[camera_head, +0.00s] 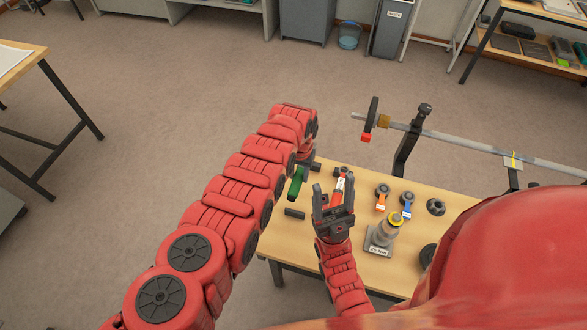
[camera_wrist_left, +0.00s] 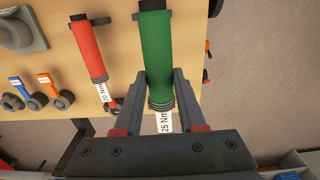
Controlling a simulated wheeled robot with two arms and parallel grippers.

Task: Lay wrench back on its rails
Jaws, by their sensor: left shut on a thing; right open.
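The wrench with a green handle (camera_head: 296,183) and a white "25 Nm" label (camera_wrist_left: 164,121) is in my left gripper (camera_wrist_left: 166,90). The fingers are shut around the lower end of its green grip (camera_wrist_left: 156,45). In the head view my left gripper (camera_head: 307,157) is partly hidden by its own arm. Short dark bars, apparently the rails, show at the near end (camera_head: 294,213) and far end (camera_head: 315,166) of the green handle. I cannot tell whether the wrench touches them. My right gripper (camera_head: 334,194) is open and empty above the table, in front of the red-handled wrench.
The red-handled wrench (camera_wrist_left: 87,48) lies beside the green one. Orange (camera_head: 381,199) and blue (camera_head: 406,204) tools, a grey stand (camera_head: 381,238) and a dark round part (camera_head: 436,207) occupy the wooden table (camera_head: 345,255). A long metal bar (camera_head: 450,138) crosses behind.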

